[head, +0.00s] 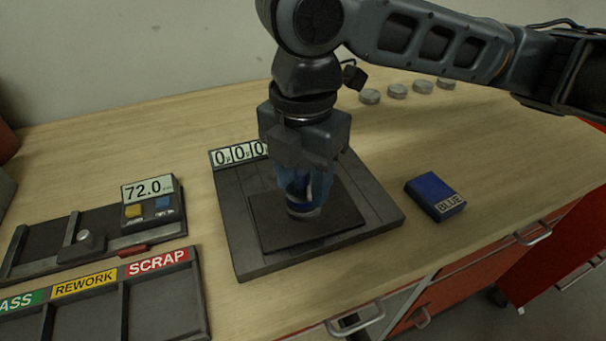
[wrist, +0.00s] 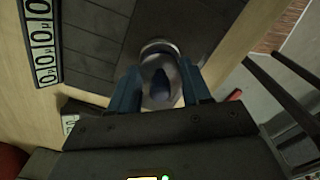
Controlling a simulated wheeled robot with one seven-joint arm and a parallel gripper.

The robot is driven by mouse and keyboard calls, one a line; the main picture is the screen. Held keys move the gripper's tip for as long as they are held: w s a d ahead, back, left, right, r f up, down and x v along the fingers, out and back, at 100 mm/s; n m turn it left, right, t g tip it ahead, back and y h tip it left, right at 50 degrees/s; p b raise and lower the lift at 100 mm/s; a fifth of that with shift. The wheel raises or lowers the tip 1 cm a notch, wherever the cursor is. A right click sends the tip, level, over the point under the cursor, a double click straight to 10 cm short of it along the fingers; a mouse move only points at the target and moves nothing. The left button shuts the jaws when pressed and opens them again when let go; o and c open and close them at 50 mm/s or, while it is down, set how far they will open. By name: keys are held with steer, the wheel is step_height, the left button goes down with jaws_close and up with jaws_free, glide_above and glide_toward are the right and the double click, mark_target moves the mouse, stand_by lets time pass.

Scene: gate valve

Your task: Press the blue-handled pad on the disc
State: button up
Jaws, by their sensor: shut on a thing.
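My gripper (head: 303,185) points straight down over the dark plate (head: 265,232) in the head view. Its bluish fingers are shut on the blue-handled pad (head: 300,208). In the wrist view the pad's blue handle (wrist: 161,86) stands between the two fingers. A silvery round rim (wrist: 158,46) shows just beyond the handle, low against the plate. The fingers and pad hide most of what lies below, so I cannot tell whether the pad touches the disc or hovers just above it.
A counter reading zeros (head: 238,153) stands at the plate's back edge. A blue box marked BLUE (head: 435,193) lies to the right. Several metal discs (head: 398,91) sit at the back. A gauge with a 72.0 display (head: 148,190) and the sorting tray (head: 165,305) are left.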

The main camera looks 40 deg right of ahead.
steer(key=shift+f, duration=0.55)
stand_by(1.2)
steer(key=shift+r, duration=0.1)
steer(key=shift+r+p, duration=2.8)
steer(key=shift+r, duration=0.75)
